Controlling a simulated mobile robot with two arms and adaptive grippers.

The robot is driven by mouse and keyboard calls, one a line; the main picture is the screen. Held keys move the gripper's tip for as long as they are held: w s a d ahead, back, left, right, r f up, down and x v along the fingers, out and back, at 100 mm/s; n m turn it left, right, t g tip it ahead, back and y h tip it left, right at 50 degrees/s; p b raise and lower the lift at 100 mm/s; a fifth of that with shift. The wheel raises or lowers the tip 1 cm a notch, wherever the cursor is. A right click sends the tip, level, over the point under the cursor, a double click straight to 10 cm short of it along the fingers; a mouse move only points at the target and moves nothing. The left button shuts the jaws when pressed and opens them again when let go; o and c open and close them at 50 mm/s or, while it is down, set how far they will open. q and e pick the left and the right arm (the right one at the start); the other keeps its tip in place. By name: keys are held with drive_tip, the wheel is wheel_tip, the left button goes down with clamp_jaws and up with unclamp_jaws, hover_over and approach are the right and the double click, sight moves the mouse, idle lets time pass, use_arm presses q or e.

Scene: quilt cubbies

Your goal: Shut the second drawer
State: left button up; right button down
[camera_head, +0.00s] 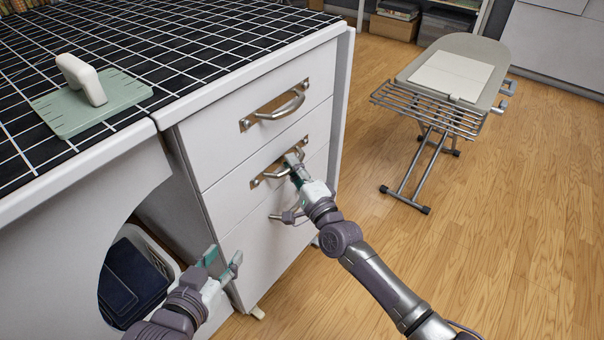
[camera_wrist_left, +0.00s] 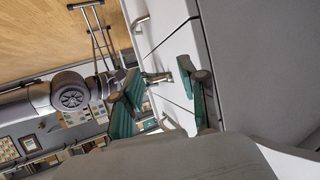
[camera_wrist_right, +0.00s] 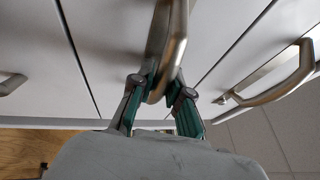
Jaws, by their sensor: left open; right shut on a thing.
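The white cabinet has a stack of drawers with metal bar handles. The second drawer (camera_head: 236,192) is the middle one, and its front looks about flush with the drawers above and below. My right gripper (camera_head: 295,163) is shut on the second drawer's handle (camera_head: 268,175). In the right wrist view, the fingers of my right gripper (camera_wrist_right: 160,92) sit on both sides of the curved handle (camera_wrist_right: 170,50). My left gripper (camera_head: 222,262) is open and empty, low in front of the cabinet's left side. Its spread fingers also show in the left wrist view (camera_wrist_left: 158,88).
A green quilting ruler (camera_head: 75,112) with a white grip lies on the black gridded tabletop (camera_head: 180,45). A round opening left of the drawers shows a bin (camera_head: 150,245) with dark folded cloth. An ironing board (camera_head: 470,55) stands at the right. The wooden floor between is clear.

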drive_tip(key=c, duration=1.1)
unclamp_jaws()
drive_tip(key=shift+d, duration=0.1)
drive_tip(key=v, duration=1.2)
